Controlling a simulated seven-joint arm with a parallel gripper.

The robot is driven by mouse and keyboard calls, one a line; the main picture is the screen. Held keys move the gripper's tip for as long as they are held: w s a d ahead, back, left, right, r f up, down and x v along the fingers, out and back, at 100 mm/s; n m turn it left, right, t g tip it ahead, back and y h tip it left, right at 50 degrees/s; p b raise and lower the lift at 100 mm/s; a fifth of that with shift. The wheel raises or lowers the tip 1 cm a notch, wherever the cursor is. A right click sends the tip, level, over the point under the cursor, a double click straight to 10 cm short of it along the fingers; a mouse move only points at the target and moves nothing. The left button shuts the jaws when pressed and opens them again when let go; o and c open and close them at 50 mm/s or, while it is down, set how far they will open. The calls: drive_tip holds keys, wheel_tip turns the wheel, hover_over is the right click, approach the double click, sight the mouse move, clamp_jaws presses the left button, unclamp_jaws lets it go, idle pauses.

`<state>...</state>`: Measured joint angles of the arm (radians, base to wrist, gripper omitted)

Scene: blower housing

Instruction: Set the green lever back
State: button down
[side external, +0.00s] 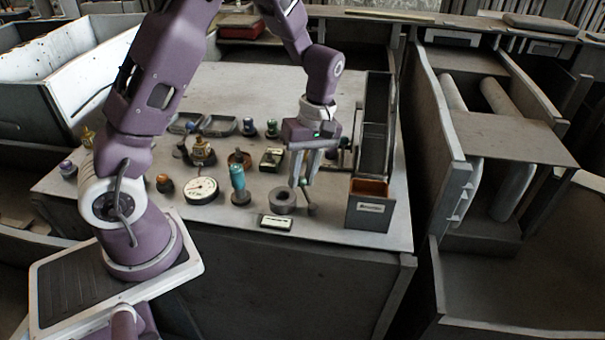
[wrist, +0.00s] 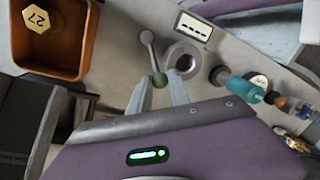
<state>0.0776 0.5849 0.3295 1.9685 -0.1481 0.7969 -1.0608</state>
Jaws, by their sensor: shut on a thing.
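The green lever shows in the wrist view as a grey arm with a round grey end (wrist: 147,37) and a green knob (wrist: 159,80). The knob sits between the tips of my gripper (wrist: 157,88), which is shut on it. In the side view my gripper (side external: 303,183) points down at the front right of the bench, just left of the orange-lined bin. There the fingers largely hide the knob, and the lever's grey round end (side external: 311,209) shows just in front of them.
A grey ring (side external: 282,200) stands close beside the lever, with a label plate (side external: 276,222) in front. A teal-handled tool (side external: 239,182) and a dial gauge (side external: 202,190) are further left. An orange-lined bin (side external: 369,188) holding a yellow hex piece (wrist: 37,19) is right.

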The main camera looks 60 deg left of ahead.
drive_tip(key=c, duration=1.2)
unclamp_jaws()
drive_tip(key=shift+r, duration=0.1)
drive_tip(key=s+d+r+m+t+h, duration=0.15)
drive_tip(key=s+r+m, duration=0.25)
drive_tip(key=r, duration=0.5)
drive_tip(key=s+d+r+m+t+y, duration=0.1)
drive_tip(key=s+d+r+m+t, duration=0.15)
drive_tip(key=r, duration=0.55)
drive_tip(key=s+d+r+m+t, duration=0.1)
drive_tip(key=s+m+t, duration=0.1)
drive_tip(key=s+m, duration=0.2)
drive_tip(key=s+d+m+t, duration=0.1)
drive_tip(key=s+m, duration=0.4)
drive_tip(key=s, duration=0.3)
drive_tip(key=shift+d+r+t, duration=0.35)
drive_tip(key=shift+t, duration=0.05)
